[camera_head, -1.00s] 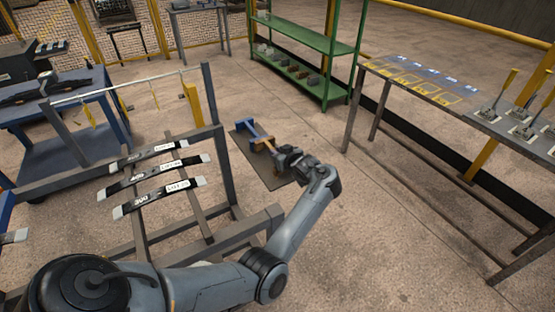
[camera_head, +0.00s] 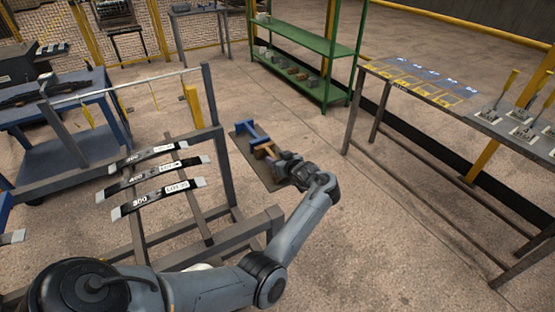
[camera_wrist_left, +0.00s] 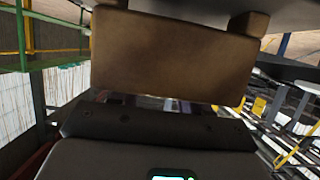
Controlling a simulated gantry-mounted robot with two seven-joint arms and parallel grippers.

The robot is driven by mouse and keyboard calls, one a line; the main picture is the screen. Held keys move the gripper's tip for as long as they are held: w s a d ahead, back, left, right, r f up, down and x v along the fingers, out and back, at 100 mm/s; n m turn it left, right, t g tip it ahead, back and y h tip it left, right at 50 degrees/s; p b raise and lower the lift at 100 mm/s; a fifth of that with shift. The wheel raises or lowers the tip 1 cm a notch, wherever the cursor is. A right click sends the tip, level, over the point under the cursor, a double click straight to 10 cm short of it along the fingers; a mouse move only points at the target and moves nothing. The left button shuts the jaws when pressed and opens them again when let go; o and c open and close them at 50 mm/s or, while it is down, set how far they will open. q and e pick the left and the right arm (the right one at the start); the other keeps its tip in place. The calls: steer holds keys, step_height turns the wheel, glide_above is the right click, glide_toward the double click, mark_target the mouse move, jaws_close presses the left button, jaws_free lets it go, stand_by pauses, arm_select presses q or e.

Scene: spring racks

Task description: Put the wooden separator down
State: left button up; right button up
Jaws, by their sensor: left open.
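The wooden separator (camera_head: 263,151) is a small tan-brown piece beside a blue object (camera_head: 251,132) over a dark flat plate (camera_head: 242,146) on the floor. My left gripper (camera_head: 281,161) is open, right at the separator's near end. In the left wrist view a brown wooden block (camera_wrist_left: 165,58), which looks like the separator, fills the upper middle, just ahead of the dark gripper body. The fingertips are too small or hidden to see clearly, and contact with the wood cannot be told. My right gripper is out of view.
A metal rack with several labelled black leaf springs (camera_head: 157,183) stands left of the plate. A green shelf (camera_head: 306,41) is behind, and a long metal table (camera_head: 415,82) is at the right. The floor between plate and table is clear.

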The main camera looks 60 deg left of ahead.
arm_select(q)
steer(key=shift+r, duration=0.25)
steer(key=p+v, duration=0.3)
steer(key=v, duration=0.9)
steer(key=s+d+f+m+t+h, duration=0.35)
steer(key=d+f+m+h, duration=0.2)
steer(key=d, duration=0.25)
steer(key=s+d+f+m+t+h, duration=0.2)
steer(key=d+f+m+t+h, duration=0.25)
steer(key=d+m, duration=0.3)
steer(key=s+d+m+g+h, duration=0.1)
steer(key=s+d+m+g, duration=0.1)
steer(key=s+d, duration=0.5)
steer(key=s+d+f+m+g+h, duration=0.1)
steer(key=s+d+m, duration=0.3)
steer(key=s, duration=0.9)
steer(key=d+g+h, duration=0.1)
steer(key=d, duration=0.2)
steer(key=shift+f+m+g+h, duration=0.3)
steer(key=shift+g, duration=0.1)
